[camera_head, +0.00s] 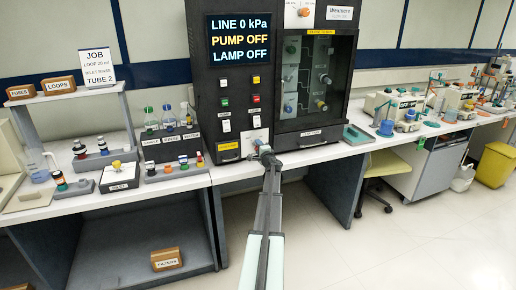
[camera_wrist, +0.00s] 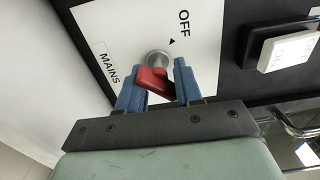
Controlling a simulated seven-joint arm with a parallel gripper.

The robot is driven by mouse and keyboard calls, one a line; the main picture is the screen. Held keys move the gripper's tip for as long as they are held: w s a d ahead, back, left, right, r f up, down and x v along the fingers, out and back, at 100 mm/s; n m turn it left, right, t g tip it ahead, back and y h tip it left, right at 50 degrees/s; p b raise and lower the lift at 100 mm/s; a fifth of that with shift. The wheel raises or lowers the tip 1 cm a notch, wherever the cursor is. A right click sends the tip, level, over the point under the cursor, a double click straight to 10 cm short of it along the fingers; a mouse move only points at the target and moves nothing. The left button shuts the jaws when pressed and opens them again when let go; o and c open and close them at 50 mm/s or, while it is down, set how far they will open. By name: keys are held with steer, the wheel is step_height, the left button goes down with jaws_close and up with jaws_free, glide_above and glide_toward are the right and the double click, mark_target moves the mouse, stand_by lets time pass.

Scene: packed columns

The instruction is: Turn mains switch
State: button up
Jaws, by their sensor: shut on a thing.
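The mains switch (camera_wrist: 153,80) is a red handle on a silver round shaft, set in a white plate (camera_wrist: 205,28) marked OFF and MAINS. In the wrist view the blue fingers of my gripper (camera_wrist: 158,88) are on either side of the red handle, shut on it. The handle sits tilted in the picture. In the head view my gripper (camera_head: 262,148) reaches the white switch plate (camera_head: 252,137) low on the black cabinet and hides most of the switch. The cabinet display (camera_head: 240,40) reads LINE 0 kPa, PUMP OFF, LAMP OFF.
A white rocker switch (camera_wrist: 288,52) marked OFF and ON is right of the plate in the wrist view. A glass-fronted compartment (camera_head: 305,80) is right of the display. Racks and bottles (camera_head: 150,120) stand left of the cabinet.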

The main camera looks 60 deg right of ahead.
steer(key=shift+w+a+f, duration=0.1)
steer(key=shift+a, duration=0.05)
steer(key=o, duration=1)
steer(key=v, duration=1.3)
steer(key=shift+s+a, duration=0.25)
steer(key=shift+s, duration=0.05)
steer(key=shift+o, duration=0.2)
